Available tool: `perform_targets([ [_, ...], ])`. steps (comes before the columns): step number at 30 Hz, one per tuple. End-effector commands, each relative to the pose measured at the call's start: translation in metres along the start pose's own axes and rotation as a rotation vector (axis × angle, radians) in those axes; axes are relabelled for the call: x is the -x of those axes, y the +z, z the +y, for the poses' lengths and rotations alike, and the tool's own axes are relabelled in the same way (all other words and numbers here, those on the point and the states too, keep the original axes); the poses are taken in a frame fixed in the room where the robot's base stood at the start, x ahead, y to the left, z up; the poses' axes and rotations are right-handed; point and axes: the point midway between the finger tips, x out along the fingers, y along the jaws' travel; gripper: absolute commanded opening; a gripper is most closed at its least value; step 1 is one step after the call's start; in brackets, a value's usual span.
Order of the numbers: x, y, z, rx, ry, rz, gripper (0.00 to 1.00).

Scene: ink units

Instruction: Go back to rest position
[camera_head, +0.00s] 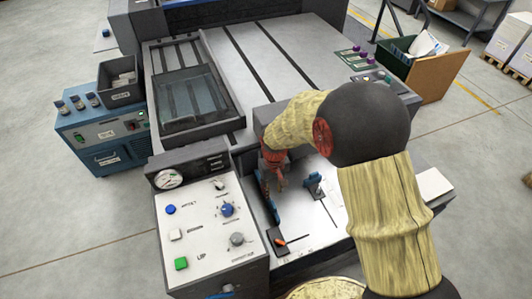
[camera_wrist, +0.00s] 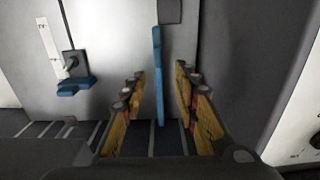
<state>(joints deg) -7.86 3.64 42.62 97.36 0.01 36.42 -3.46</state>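My gripper (camera_head: 273,178) is low over the machine's front shelf, right of the white control panel, and my arm hides part of that area. In the wrist view, my gripper (camera_wrist: 160,75) is open, its two yellow fingers apart. A tall thin blue piece (camera_wrist: 159,75) stands between the fingers, with a visible gap on each side. A blue upright piece (camera_head: 266,203) also shows just below my gripper in the head view.
The control panel (camera_head: 208,232) stands close at left. A small blue-based fitting (camera_head: 314,187) and an orange-tipped switch (camera_head: 279,242) are on the shelf nearby. A blue unit (camera_head: 100,135) stands at far left, and a green bin (camera_head: 400,58) at back right.

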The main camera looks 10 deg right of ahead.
Motion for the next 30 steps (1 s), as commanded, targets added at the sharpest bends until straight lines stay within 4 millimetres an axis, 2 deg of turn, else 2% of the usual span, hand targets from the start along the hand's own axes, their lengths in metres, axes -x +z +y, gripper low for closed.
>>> perform_targets([
  [7,0.0,0.005,0.0,-0.007,-0.001,-0.017,0.3],
  [11,-0.006,0.032,-0.002,-0.015,-0.004,-0.078,0.3],
  [13,0.003,0.052,-0.003,-0.022,-0.005,-0.109,0.3],
  [20,0.081,0.095,0.001,-0.057,-0.004,-0.08,0.3],
  [24,0.131,0.12,0.005,-0.08,-0.001,-0.021,0.3],
  [30,0.194,0.16,0.01,-0.117,0.006,0.094,0.3],
])
